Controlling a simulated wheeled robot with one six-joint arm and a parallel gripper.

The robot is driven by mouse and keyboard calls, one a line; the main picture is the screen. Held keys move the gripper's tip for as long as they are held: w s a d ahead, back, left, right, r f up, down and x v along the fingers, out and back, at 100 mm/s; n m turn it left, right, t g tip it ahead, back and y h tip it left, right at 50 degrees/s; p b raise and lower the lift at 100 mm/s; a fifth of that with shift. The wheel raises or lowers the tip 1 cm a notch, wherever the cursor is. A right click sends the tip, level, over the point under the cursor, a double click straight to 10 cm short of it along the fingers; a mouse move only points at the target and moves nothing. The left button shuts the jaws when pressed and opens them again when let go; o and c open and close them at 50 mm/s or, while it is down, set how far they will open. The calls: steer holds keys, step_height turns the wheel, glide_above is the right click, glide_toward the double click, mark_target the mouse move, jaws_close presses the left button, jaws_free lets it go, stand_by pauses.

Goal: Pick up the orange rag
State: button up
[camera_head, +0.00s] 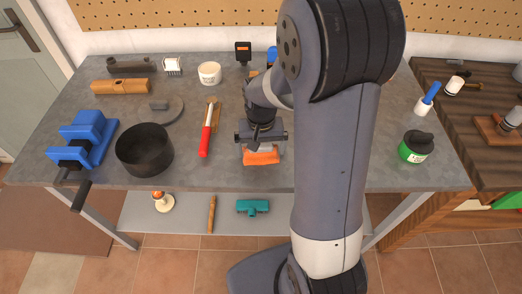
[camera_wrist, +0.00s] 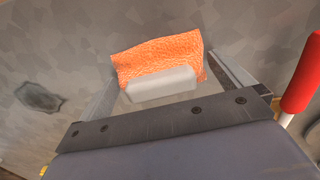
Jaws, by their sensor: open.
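The orange rag (camera_head: 262,156) lies on the grey workbench near its front edge, just right of the middle. In the wrist view the rag (camera_wrist: 160,57) is a rough orange patch beyond a pale grey rounded block (camera_wrist: 162,86); I cannot tell whether the two are joined. My gripper (camera_head: 261,146) is over the rag's far side, pointing down. In the wrist view my gripper (camera_wrist: 163,68) is open, with one finger on each side of the rag and block. I see no grip on it, and cannot tell whether the fingers touch the bench.
A red-handled tool (camera_head: 207,130) lies left of my gripper; its handle (camera_wrist: 303,75) shows at the wrist view's right. A dark pot (camera_head: 145,150) and a blue vise (camera_head: 86,137) stand farther left. A green-and-black can (camera_head: 415,147) stands at the right. The bench front (camera_head: 200,180) is clear.

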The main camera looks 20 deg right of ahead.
steer(key=c, duration=0.7)
step_height(320, 180, up, 10)
steer(key=shift+r, duration=0.1)
stand_by(0.3)
